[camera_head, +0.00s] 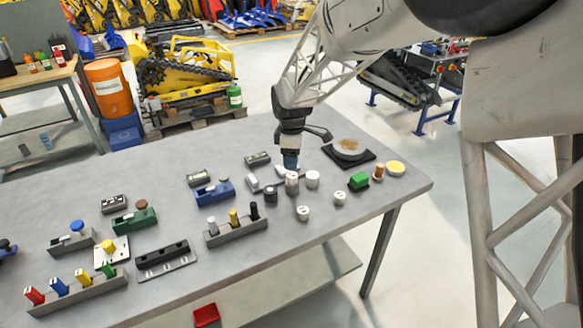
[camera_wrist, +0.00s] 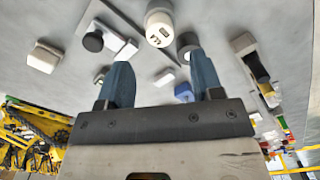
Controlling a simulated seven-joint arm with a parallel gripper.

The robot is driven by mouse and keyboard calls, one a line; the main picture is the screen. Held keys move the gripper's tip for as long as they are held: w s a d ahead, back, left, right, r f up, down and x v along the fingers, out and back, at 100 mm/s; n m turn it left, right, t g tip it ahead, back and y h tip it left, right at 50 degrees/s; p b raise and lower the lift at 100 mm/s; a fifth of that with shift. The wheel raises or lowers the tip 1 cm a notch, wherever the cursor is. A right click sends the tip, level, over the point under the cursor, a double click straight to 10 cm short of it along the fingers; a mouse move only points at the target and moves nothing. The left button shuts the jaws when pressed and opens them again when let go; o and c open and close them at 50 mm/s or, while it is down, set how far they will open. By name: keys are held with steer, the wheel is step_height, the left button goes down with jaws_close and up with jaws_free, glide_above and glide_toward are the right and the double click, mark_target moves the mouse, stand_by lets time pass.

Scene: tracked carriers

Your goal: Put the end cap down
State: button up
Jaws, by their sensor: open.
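My gripper (camera_head: 290,162) hangs over the table among small round parts at the right of the head view. In the head view, white cylinders (camera_head: 313,179) and a dark cylinder (camera_head: 270,194) stand close to the gripper. I cannot tell which part is the end cap.
The grey table (camera_head: 190,290) holds several fixtures, including a grey rack (camera_head: 236,233), a blue holder (camera_head: 214,195) and a green holder (camera_head: 134,222). A round plate (camera_head: 348,150) sits on a black mat (camera_head: 330,157).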

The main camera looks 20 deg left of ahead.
mark_target(293, 175)
steer(key=shift+r, duration=2.5)
steer(key=s+d+r+m, duration=0.3)
steer(key=s+d+r, duration=0.1)
steer(key=d, duration=0.4)
steer(key=s+d+r+m+t, duration=0.1)
steer(key=s+d+r+m, duration=0.2)
steer(key=s+d, duration=0.35)
steer(key=s+d+r+m, duration=0.2)
steer(key=d+r+m, duration=0.2)
steer(key=d, duration=0.6)
steer(key=s+d+f+m, duration=0.1)
steer(key=s+d+m, duration=0.4)
steer(key=s+d, duration=0.3)
steer(key=s+d+f+m+t, duration=0.1)
steer(key=s+d+m, duration=0.4)
steer(key=s, duration=1)
steer(key=d, duration=0.2)
steer(key=shift+d+f+t, duration=0.15)
steer(key=shift+d+t, duration=0.15)
steer(key=shift+d, duration=0.05)
steer(key=shift+s, duration=0.1)
